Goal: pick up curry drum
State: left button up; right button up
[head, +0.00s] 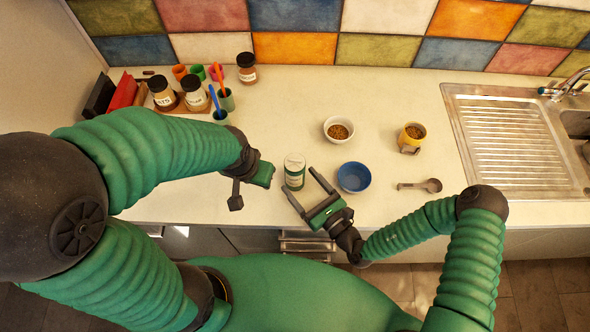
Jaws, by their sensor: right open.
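A blue bowl (353,177) stands close right of my right gripper. Behind are a white bowl (338,130) and a yellow container (411,138). A scoop (420,185) lies further right, before the sink (510,143). Jars (163,94) and cups stand back left. The counter's back middle is clear.

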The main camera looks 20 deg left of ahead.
jog(key=x, duration=0.4)
jog(key=shift+f, duration=0.15)
jog(key=c, duration=1.6)
